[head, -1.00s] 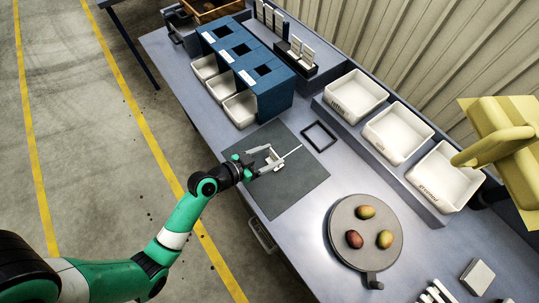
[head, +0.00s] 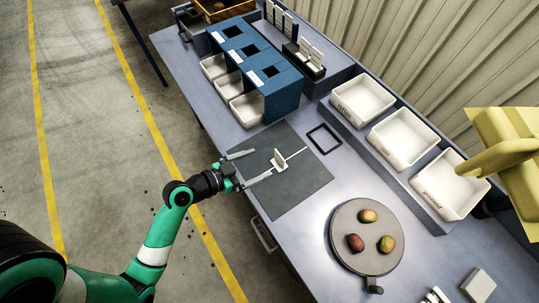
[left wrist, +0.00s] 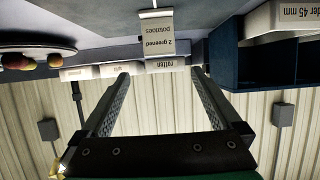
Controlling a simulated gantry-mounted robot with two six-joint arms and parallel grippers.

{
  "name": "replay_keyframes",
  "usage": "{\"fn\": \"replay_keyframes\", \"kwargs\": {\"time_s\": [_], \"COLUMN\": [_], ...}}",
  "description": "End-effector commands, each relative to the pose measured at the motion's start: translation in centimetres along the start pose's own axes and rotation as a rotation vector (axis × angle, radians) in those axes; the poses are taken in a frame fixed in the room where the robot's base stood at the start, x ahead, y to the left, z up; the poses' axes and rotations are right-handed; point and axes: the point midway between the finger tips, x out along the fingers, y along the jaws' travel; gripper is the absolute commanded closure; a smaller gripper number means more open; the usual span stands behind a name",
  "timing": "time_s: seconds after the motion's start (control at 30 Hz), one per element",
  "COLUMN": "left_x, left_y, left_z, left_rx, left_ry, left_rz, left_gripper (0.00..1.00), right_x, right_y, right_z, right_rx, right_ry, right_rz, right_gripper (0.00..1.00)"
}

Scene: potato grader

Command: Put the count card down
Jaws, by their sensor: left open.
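The count card (head: 280,158) is small and white and stands on a dark grey mat (head: 300,192), near a thin white line on it. The left wrist view shows the card (left wrist: 158,38) upside down, with "2 greened potatoes" legible. My left gripper (head: 259,166) is open at the mat's left side, its fingers spread toward the card. The card is beyond the fingertips and apart from them. My right gripper is not in view.
Blue bins with white trays (head: 247,108) stand behind the mat. A black square frame (head: 324,138) lies to its right. A round grey plate (head: 358,256) holds three potatoes. White labelled crates (head: 403,138) line the back. A yellow object (head: 505,150) overhangs the right side.

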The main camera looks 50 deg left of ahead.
Motion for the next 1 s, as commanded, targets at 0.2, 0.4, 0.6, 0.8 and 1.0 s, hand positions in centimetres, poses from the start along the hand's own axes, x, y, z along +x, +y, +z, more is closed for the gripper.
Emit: {"fn": "replay_keyframes", "kwargs": {"time_s": [0.2, 0.4, 0.6, 0.8, 1.0], "left_x": [-4.0, -4.5, -4.5, -3.6, -0.1], "left_y": [-0.1, 0.1, 0.0, -0.8, -2.4], "left_z": [-0.4, -0.1, 0.0, -2.3, -19.1], "left_rx": [-0.003, 0.001, 0.001, 0.038, 0.199], "left_ry": [-0.003, 0.002, 0.002, 0.031, 0.273], "left_rz": [-0.003, 0.0, 0.0, -0.007, -0.063], "left_gripper": [0.02, 0.02, 0.02, 0.02, 0.02], "right_x": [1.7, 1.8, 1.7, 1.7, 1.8], "right_y": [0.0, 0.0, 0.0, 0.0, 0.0], "right_z": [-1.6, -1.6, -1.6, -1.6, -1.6], "right_rx": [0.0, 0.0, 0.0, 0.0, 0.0], "right_ry": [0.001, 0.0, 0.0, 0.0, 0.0], "right_rz": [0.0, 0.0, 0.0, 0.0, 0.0], "right_gripper": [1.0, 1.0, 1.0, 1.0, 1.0]}}
